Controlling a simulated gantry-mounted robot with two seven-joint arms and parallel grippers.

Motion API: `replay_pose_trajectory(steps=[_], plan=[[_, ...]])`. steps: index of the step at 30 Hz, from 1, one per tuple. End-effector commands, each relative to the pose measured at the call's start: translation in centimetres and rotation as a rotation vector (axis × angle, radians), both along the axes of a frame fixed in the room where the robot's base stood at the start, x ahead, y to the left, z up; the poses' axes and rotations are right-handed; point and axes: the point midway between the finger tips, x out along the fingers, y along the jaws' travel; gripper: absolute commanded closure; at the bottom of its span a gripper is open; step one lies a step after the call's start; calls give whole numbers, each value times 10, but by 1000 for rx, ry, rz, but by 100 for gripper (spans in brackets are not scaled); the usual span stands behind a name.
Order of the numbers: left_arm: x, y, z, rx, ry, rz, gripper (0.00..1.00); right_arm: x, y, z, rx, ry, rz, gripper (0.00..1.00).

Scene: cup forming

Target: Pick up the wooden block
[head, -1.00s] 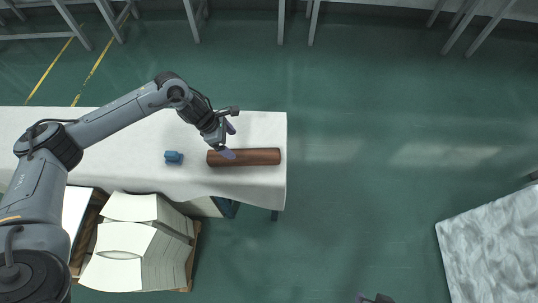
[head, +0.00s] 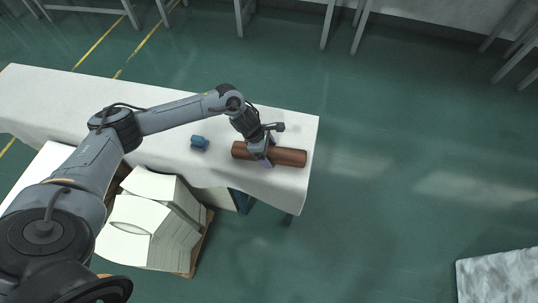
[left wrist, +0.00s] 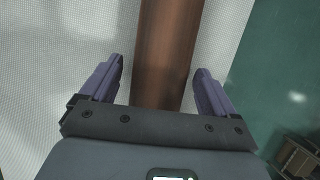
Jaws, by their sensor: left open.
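The wooden block (head: 288,157) is a long brown bar lying on the white table near its right end. It also shows in the left wrist view (left wrist: 165,50), running up the picture between the two purple fingers. My left gripper (head: 268,152) is over the block in the head view, with its fingers on either side of it. In the left wrist view my left gripper (left wrist: 160,85) is open, with a gap between each finger and the block. My right gripper is not in view.
A small blue object (head: 199,142) lies on the white table (head: 70,98), left of the block. Stacks of white sheets (head: 150,225) stand on a pallet in front of the table. Green floor lies to the right, with a grey-white slab (head: 500,275) at the lower right.

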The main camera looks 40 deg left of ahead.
Motion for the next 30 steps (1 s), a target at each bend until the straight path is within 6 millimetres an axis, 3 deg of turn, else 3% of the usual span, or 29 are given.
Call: replay_pose_trajectory(steps=[9, 24, 30], plan=[[1, -2, -5, 1, -1, -1, 12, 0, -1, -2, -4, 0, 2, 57], [1, -2, -5, 1, -1, -1, 89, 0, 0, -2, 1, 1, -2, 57], [3, -2, -3, -1, -3, 0, 91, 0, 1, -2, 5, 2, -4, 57]])
